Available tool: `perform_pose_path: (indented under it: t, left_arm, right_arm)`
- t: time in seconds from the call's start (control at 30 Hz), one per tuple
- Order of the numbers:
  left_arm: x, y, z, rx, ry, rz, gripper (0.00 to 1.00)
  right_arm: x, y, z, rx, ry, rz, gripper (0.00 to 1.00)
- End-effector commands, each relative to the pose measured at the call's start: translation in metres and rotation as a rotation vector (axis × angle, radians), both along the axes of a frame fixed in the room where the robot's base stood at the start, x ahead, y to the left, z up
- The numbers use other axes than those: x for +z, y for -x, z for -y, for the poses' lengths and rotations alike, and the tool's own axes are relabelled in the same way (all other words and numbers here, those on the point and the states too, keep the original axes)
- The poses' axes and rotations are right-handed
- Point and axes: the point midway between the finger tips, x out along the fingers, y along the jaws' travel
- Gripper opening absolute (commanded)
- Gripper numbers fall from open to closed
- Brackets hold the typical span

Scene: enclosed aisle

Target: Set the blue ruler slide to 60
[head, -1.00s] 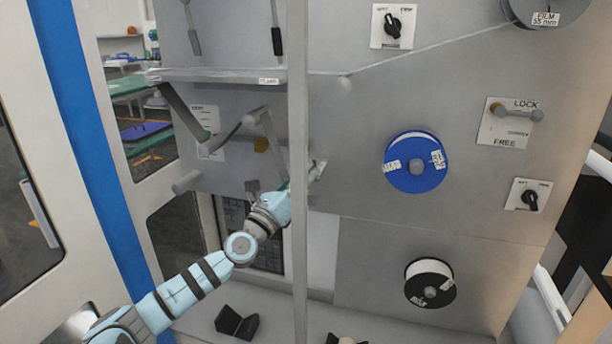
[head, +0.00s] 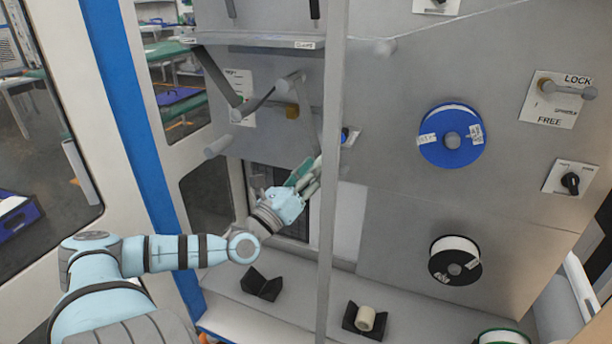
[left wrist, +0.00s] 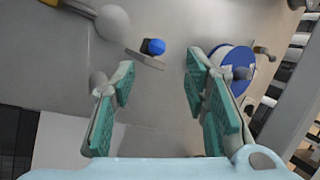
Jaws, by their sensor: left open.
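A small blue block or knob (left wrist: 153,46), which looks like the ruler slide, sits beside a thin pale strip (left wrist: 144,61) in the left wrist view. In the head view a blue spot (head: 345,132) shows on the panel just right of the upright post. The ruler's numbers cannot be read. My left gripper (head: 309,168) is below and left of it, partly behind the post. In the left wrist view the green-padded fingers (left wrist: 160,78) are spread, with nothing between them; the blue piece lies beyond the fingertips. My right gripper is not in view.
The grey post (head: 334,200) stands in front of the panel, close to my left gripper. A blue reel (head: 435,152) and a black-rimmed reel (head: 441,266) hang to the right. Grey rollers (head: 218,147) jut out at left. Black V-blocks (head: 262,284) stand on the lower ledge.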

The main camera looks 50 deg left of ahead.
Motion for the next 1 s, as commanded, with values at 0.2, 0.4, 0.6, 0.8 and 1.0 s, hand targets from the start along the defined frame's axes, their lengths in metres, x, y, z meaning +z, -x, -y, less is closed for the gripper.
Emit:
perform_pose_path:
  t: [0.2, 0.4, 0.6, 0.8, 1.0]
  left_arm:
    - [-0.011, 0.026, 0.004, -0.002, -0.004, -0.006, 0.41]
    - [-0.012, 0.031, 0.005, -0.004, 0.002, -0.001, 0.41]
    - [-0.013, 0.031, 0.003, 0.003, 0.005, -0.002, 0.41]
    - [-0.090, 0.051, -0.096, 0.270, 0.198, -0.132, 0.41]
    - [-0.364, 0.209, -0.187, 0.827, 0.975, -0.383, 0.41]
  right_arm:
    - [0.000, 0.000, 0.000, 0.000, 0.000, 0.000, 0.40]
    - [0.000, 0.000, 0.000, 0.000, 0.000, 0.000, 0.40]
    - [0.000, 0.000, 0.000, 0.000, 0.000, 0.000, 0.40]
    - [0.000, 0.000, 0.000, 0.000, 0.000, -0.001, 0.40]
    - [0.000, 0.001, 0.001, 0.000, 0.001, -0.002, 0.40]
